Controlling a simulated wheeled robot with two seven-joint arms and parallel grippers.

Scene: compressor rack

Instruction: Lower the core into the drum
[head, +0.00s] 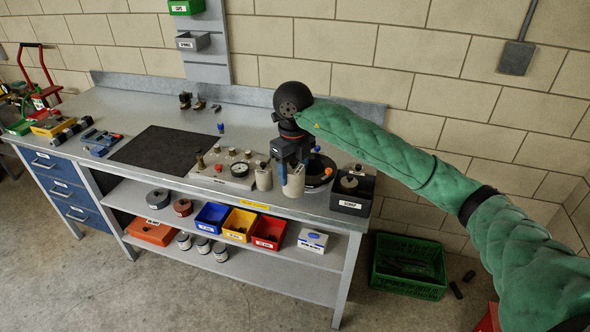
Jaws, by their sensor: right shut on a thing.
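My right gripper (292,168) points down over the right part of the workbench and is shut on a pale cylinder, likely the core (293,187). The core looks upright, near the bench's front edge. The gripper hides its upper part. I cannot tell whether its lower end touches anything. A grey upright cylinder (264,178) stands just left of it. A dark round vessel with an orange part (322,173) is just behind and right of it. I cannot tell for certain which one is the drum. My left gripper is not in view.
A panel with gauges and valves (228,170) lies left of the gripper, and a dark labelled bin (351,190) stands to the right. A black mat (163,149) lies bare on the bench (120,103). A green crate (408,264) is on the floor.

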